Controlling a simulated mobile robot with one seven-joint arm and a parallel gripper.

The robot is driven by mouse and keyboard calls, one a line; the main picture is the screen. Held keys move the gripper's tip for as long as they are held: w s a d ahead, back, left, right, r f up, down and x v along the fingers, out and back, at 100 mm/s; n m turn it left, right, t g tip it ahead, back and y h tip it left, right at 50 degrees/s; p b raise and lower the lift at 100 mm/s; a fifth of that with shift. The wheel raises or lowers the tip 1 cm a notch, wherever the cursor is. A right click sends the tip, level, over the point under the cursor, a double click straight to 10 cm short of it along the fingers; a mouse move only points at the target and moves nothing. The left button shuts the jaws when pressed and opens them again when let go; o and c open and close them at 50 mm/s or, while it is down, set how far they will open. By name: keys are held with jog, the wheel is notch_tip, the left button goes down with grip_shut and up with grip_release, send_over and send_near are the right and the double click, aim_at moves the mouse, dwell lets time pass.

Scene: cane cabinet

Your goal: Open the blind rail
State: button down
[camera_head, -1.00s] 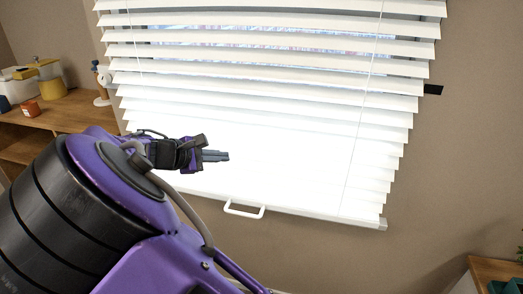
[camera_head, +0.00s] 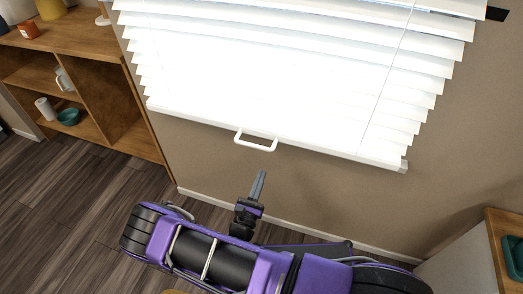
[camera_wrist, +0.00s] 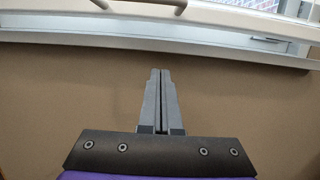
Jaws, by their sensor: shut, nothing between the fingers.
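The white blind rail (camera_head: 320,147) runs along the bottom of the lowered blind (camera_head: 270,75) in the head view. A white loop handle (camera_head: 256,146) hangs from the rail. My gripper (camera_head: 260,174) is below the handle, apart from it, with its fingers pointing up toward it. In the wrist view, my gripper (camera_wrist: 159,73) is shut and empty in front of the brown wall. The rail (camera_wrist: 210,33) crosses the top of that view. The handle (camera_wrist: 140,3) is partly cut off at the top edge.
A wooden shelf unit (camera_head: 100,75) with cups and a bowl stands at the left. A cabinet with a wooden top (camera_head: 497,235) is at the lower right. The brown wall (camera_head: 330,185) below the blind is bare, and the dark wood floor (camera_head: 70,210) is clear at the left.

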jog(key=w+d+r, duration=0.3)
jog(key=w+r, duration=0.3)
jog(key=w, duration=0.3)
jog(key=shift+d+r, duration=0.2)
jog(key=shift+r, duration=0.1)
